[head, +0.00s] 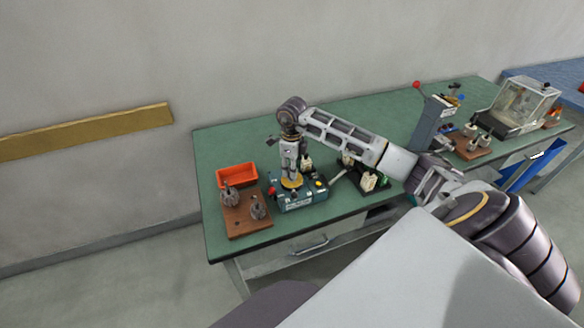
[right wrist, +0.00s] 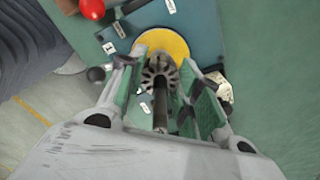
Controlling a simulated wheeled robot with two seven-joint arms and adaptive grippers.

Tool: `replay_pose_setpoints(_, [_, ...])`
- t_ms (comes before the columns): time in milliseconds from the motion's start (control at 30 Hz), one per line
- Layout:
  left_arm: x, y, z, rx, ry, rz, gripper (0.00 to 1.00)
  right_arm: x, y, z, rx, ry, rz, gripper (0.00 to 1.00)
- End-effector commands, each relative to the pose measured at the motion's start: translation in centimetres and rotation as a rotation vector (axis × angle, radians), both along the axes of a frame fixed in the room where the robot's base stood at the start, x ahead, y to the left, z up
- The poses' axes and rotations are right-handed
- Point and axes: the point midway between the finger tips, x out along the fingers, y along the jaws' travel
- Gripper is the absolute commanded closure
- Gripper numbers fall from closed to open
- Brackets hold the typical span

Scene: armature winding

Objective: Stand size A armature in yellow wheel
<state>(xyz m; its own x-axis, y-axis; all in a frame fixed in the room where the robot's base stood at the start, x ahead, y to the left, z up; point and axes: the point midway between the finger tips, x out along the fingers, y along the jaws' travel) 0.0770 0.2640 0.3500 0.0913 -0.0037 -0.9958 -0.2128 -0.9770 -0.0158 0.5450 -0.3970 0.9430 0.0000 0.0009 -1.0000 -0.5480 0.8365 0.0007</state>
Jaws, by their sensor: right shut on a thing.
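The yellow wheel (head: 290,184) lies on top of a blue-teal machine box (head: 304,199) near the left end of the green table. My right gripper (head: 292,168) is directly above the wheel, pointing down. In the right wrist view, the gripper (right wrist: 165,100) is shut on an armature (right wrist: 160,72), with its dark shaft towards the camera and its slotted core over the yellow wheel (right wrist: 168,42). I cannot tell whether the armature touches the wheel. In the head view the held armature is mostly hidden by the fingers. My left gripper is not in view.
Left of the box, a wooden board (head: 240,222) bears more armatures (head: 231,197), with an orange bin (head: 237,170) behind. A red knob (right wrist: 92,9) stands beside the wheel. A dark tray with pale parts (head: 369,181) lies to the right. A grey machine (head: 428,122) stands farther right.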

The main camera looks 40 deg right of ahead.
Motion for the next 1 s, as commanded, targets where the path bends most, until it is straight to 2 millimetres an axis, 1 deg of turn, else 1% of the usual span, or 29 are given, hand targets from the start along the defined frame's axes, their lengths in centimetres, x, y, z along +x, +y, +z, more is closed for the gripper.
replay_pose_setpoints(433, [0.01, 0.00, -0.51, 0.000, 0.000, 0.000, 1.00, 0.00, -0.01, -0.68, 0.000, 0.000, 0.000, 0.94])
replay_pose_setpoints(900, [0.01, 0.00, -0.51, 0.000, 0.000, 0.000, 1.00, 0.00, -0.01, -0.68, 0.000, 0.000, 0.000, 0.94])
replay_pose_setpoints(933, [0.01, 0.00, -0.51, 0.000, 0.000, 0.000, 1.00, 0.00, -0.02, -0.68, 0.000, 0.000, 0.000, 0.64])
replay_pose_setpoints(1000, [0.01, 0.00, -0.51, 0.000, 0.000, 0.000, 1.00, 0.00, -0.01, -0.68, 0.000, 0.000, 0.000, 0.55])
